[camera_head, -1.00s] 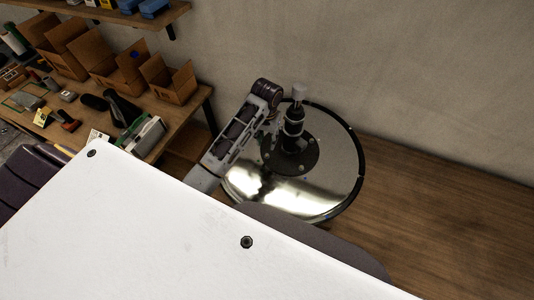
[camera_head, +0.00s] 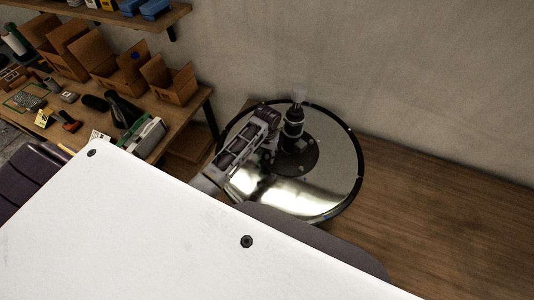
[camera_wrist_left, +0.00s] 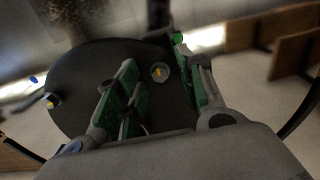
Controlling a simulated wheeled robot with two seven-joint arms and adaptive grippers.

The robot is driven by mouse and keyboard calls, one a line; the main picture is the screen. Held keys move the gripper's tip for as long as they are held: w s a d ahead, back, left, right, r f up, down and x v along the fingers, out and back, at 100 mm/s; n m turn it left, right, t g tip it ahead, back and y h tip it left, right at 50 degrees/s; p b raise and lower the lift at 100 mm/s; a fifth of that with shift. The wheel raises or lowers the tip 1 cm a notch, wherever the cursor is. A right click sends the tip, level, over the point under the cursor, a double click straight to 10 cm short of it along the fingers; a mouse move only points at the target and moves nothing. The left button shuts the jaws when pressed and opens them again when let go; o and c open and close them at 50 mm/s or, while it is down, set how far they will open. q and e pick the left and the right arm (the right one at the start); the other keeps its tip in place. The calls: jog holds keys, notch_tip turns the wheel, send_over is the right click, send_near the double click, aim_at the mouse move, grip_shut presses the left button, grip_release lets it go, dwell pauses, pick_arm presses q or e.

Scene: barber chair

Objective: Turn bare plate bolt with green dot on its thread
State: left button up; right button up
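The dark round plate (camera_head: 311,157) sits around the foot of the black column (camera_head: 293,128) on the shiny round chair base (camera_head: 338,172). My left gripper (camera_head: 270,158) is low at the plate's left side; its fingertips are hard to make out there. In the left wrist view my left gripper (camera_wrist_left: 158,94) is open, with green pads on its fingers. A bolt with a yellow mark (camera_wrist_left: 160,72) shows between the fingers, apart from both. Another yellow-marked bolt (camera_wrist_left: 50,100) is at the plate's left edge. A green spot by the right fingertip is too unclear to identify. My right gripper is out of view.
A white panel (camera_head: 150,220) with dark fasteners fills the foreground. A wooden workbench (camera_head: 195,103) with cardboard boxes and tools stands at left, against the wall. The wooden floor (camera_head: 450,210) at right is clear.

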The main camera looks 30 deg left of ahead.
pick_arm(q)
grip_shut()
jog(key=shift+m, duration=0.4)
jog(key=m, duration=0.3)
jog(key=shift+w, duration=0.1)
jog(key=m, duration=0.5)
jog(key=shift+m, duration=0.3)
jog(key=m, duration=0.4)
jog(key=shift+r+m, duration=0.1)
jog(key=shift+m, duration=0.2)
jog(key=m, duration=0.5)
